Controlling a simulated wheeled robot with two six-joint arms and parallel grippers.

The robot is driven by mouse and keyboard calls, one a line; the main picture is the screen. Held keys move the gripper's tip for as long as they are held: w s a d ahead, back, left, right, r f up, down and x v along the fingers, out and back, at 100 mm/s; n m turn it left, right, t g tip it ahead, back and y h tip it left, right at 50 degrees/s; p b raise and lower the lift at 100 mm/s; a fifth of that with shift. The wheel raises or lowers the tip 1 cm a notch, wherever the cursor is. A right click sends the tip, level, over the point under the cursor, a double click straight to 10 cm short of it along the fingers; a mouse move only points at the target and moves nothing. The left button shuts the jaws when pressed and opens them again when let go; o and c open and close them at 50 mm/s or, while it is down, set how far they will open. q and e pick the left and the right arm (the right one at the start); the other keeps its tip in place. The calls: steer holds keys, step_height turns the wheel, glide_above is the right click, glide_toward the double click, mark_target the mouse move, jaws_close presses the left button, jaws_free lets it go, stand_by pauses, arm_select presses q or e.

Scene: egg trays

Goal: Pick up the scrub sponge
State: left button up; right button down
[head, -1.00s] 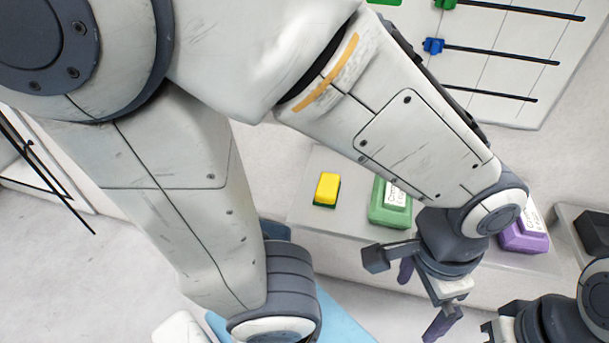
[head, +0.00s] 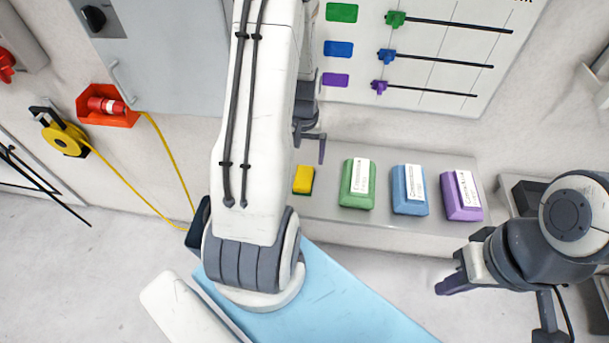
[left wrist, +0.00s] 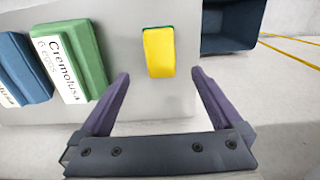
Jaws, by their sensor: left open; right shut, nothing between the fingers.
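The scrub sponge (head: 303,180) is yellow with a green layer and lies on a pale grey shelf, left of the egg cartons. It also shows in the left wrist view (left wrist: 159,52), ahead of my left gripper and between the lines of its fingers. My left gripper (left wrist: 157,85) is open and empty, with purple fingers spread, and does not touch the sponge. In the head view my left arm covers most of that gripper. My right gripper (head: 450,284) is shut and empty, in front of the shelf at the right.
Green (head: 357,184), blue (head: 408,190) and purple (head: 461,196) egg cartons stand in a row on the shelf (head: 325,205). A dark bin (left wrist: 232,28) sits beyond the shelf's end. A board with sliders (head: 430,45) hangs on the wall above.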

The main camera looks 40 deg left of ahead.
mark_target(304, 175)
arm_select(q)
step_height(304, 175, down, 3)
steer(key=shift+r, duration=0.15)
steer(key=shift+f+p, duration=0.5)
steer(key=shift+p, duration=0.15)
step_height(304, 175, down, 3)
steer(key=shift+s+f+p, duration=0.1)
steer(key=shift+p, duration=0.55)
steer(key=shift+f, duration=0.55)
steer(key=c, duration=1.5)
steer(key=shift+o, duration=0.2)
steer(key=shift+r, duration=0.2)
